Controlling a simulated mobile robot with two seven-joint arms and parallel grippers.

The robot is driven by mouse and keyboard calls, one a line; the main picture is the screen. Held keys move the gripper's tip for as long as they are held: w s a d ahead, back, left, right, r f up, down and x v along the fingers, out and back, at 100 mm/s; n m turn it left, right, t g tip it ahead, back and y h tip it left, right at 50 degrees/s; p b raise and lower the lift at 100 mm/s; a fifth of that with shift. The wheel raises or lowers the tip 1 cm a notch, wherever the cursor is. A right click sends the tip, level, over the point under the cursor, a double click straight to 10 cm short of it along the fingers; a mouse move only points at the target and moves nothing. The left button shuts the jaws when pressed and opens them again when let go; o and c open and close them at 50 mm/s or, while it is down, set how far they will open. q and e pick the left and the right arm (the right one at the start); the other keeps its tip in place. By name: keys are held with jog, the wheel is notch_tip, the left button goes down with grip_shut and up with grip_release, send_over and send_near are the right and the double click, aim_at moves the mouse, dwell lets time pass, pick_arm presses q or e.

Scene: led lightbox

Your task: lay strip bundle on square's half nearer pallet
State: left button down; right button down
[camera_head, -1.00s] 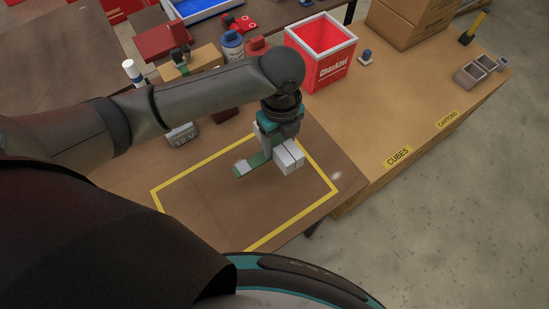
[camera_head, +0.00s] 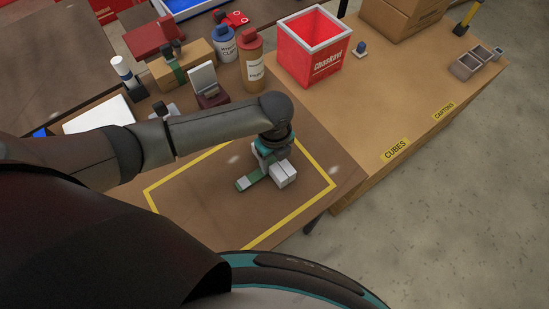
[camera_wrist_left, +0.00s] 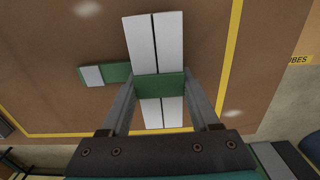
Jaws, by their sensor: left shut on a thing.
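The strip bundle (camera_head: 284,174) is a block of white strips with a green band. A green tab with a white end (camera_head: 247,182) sticks out to the left and seems to belong to it. My left gripper (camera_head: 271,160) is shut on the bundle, one finger on each side of the green band (camera_wrist_left: 160,86) in the left wrist view. The bundle is low over the inside of the yellow-outlined square (camera_head: 290,217), towards its right part; I cannot tell whether it touches the tabletop. My arm hides part of the square's far edge. My right gripper is not in view. I cannot clearly identify the pallet.
A red bin (camera_head: 314,50) stands on the tan surface right of the brown table, with "CUBES" (camera_head: 396,149) and "CARTONS" (camera_head: 443,111) labels. Bottles (camera_head: 253,65), a cardboard box (camera_head: 185,66) and a dark-based stand (camera_head: 207,88) crowd the back. The square's front part is clear.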

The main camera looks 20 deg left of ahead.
pick_arm(q)
jog(key=shift+f, duration=0.1)
jog(key=shift+c, duration=0.6)
grip_release()
notch_tip(320, 180, up, 12)
jog(key=p, duration=0.2)
